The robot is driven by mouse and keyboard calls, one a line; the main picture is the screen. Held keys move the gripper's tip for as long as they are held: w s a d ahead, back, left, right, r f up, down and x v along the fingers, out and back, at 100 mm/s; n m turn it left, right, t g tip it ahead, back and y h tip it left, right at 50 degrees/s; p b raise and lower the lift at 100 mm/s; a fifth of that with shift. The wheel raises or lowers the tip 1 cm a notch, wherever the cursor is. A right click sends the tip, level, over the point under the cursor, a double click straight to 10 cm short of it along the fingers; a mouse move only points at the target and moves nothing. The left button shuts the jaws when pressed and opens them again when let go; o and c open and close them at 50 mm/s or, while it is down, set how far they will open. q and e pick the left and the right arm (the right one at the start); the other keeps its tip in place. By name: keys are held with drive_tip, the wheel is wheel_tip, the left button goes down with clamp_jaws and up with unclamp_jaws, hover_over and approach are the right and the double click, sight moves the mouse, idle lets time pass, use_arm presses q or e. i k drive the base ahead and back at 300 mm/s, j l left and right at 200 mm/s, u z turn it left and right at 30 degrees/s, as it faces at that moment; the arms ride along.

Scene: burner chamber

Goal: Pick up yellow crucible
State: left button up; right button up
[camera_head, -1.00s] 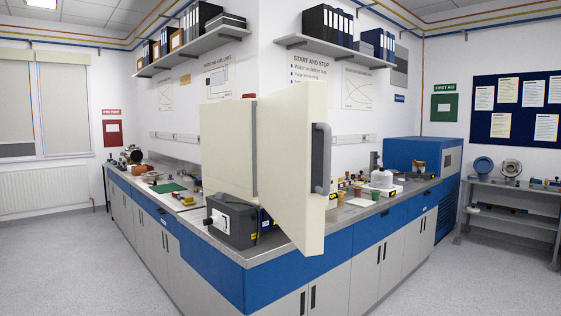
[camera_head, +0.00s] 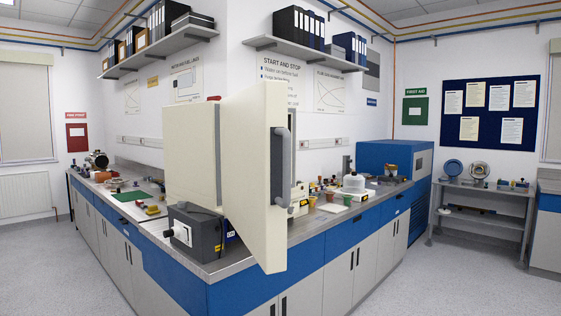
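Several small cups stand on the right run of the bench, just right of the open cream door. One is orange-brown (camera_head: 312,202), one behind it is reddish-brown (camera_head: 330,197), and one is green (camera_head: 347,201). They are too small to tell surely whether any is the yellow crucible. Part of the bench behind the door is hidden. Neither of my grippers shows in the view.
The cream furnace (camera_head: 190,155) stands at the bench corner, its open door (camera_head: 250,185) jutting over the front edge. A white device (camera_head: 354,184) and a blue cabinet (camera_head: 372,158) stand farther right. The floor in front is clear.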

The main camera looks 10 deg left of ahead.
sight(311, 199)
drive_tip(key=i+l+u, duration=0.2)
drive_tip(key=i+l, duration=0.25)
drive_tip(key=i, duration=0.35)
drive_tip(key=i+l+u, duration=0.25)
drive_tip(key=i+l, duration=0.35)
drive_tip(key=i+l+u, duration=0.2)
drive_tip(key=i+l, duration=0.55)
drive_tip(key=i+l+u, duration=0.25)
drive_tip(key=i+l, duration=0.45)
drive_tip(key=l, duration=0.15)
